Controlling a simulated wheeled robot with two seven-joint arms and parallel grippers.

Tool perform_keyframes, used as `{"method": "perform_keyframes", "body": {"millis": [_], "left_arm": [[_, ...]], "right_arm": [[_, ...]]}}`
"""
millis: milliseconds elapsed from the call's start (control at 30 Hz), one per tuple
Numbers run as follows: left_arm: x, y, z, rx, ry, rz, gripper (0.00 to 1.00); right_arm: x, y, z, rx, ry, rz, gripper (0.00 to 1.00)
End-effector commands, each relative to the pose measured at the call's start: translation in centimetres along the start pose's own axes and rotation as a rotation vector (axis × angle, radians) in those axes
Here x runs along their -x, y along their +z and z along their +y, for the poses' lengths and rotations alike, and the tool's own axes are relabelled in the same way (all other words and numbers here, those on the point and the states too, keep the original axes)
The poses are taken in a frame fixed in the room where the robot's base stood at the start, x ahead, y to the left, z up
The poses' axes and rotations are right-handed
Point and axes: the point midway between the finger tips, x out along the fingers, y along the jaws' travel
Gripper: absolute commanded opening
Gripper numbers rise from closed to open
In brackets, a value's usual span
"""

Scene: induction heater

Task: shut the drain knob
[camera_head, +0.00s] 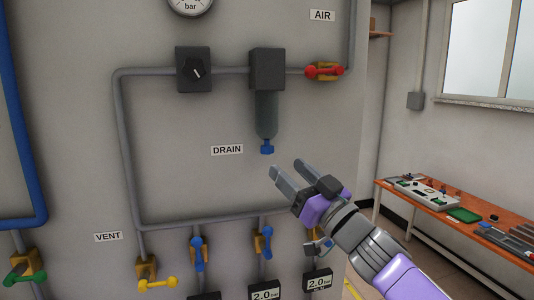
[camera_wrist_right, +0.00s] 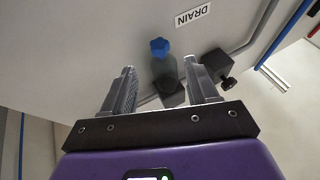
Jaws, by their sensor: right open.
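The drain knob (camera_head: 267,147) is a small blue knob at the bottom of the dark translucent filter bowl (camera_head: 266,115) on the wall panel, beside the DRAIN label (camera_head: 227,150). My right gripper (camera_head: 287,172) is open and empty, below and slightly right of the knob, apart from it. In the right wrist view the blue drain knob (camera_wrist_right: 159,47) shows beyond and between the open fingertips (camera_wrist_right: 161,76), with the bowl (camera_wrist_right: 165,70) behind it. I cannot tell from its look whether the knob is shut. My left gripper is not in view.
Grey pipes (camera_head: 122,150) frame the panel around the filter. A red-handled valve (camera_head: 324,71) sits right of the filter head, and a regulator (camera_head: 193,70) to its left. Blue-handled valves (camera_head: 198,250) are below. An orange workbench (camera_head: 400,196) stands at the right.

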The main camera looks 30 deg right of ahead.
Motion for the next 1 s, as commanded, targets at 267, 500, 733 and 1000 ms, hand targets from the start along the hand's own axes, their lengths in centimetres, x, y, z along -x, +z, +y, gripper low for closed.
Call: {"method": "perform_keyframes", "body": {"millis": [267,500,733,1000], "left_arm": [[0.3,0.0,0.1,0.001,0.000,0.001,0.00],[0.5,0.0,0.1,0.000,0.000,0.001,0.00],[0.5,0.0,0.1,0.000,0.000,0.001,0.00],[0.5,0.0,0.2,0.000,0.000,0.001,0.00]], "right_arm": [[-4.5,0.3,0.0,-0.004,0.000,-0.004,0.59],[-6.2,0.3,0.0,-0.003,0.000,-0.004,0.59],[-6.3,0.3,0.0,-0.003,0.001,-0.003,0.59],[-6.3,0.2,0.0,-0.003,0.000,-0.003,0.21]]}}
